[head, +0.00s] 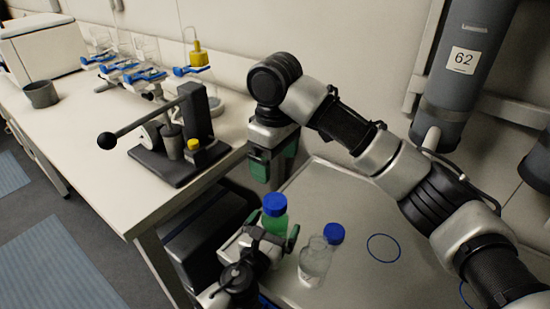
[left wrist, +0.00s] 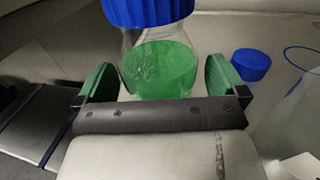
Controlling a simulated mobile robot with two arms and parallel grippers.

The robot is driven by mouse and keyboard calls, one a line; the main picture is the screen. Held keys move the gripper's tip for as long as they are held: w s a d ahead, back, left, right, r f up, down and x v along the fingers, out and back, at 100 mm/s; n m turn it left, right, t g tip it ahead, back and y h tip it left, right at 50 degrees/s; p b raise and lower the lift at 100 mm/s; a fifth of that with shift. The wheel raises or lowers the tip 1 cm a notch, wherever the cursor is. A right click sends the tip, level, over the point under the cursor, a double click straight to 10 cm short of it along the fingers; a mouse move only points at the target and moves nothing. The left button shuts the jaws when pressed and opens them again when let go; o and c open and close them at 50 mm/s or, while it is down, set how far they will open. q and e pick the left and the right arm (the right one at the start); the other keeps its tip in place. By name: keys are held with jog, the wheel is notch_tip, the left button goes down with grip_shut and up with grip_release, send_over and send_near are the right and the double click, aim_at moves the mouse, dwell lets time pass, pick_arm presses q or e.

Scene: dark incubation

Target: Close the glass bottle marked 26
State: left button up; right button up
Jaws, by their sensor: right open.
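A clear glass bottle (head: 314,264) stands on the grey tray surface with no cap on its neck. A blue cap (head: 333,233) lies just behind it and also shows in the left wrist view (left wrist: 252,64). A second bottle (left wrist: 160,72) holds green liquid and has a blue cap (head: 275,204) on top. No number is readable on either bottle. My left gripper (head: 273,238) is open, its green pads on both sides of the green bottle, with a small gap at the right pad. My right gripper (head: 272,163) is open and empty above and behind the green bottle, pointing down.
A white bench (head: 90,150) at left carries a lever press (head: 180,140), a grey cup (head: 41,94) and glassware with blue clamps. A blue ring (head: 383,248) marks the bare tray surface (head: 340,190). A grey cylinder labelled 62 (head: 462,60) is at the upper right.

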pick_arm(q)
jog(key=shift+s+a, duration=0.1)
jog(key=v, duration=1)
jog(key=shift+s+a, duration=0.1)
jog(key=shift+s, duration=0.15)
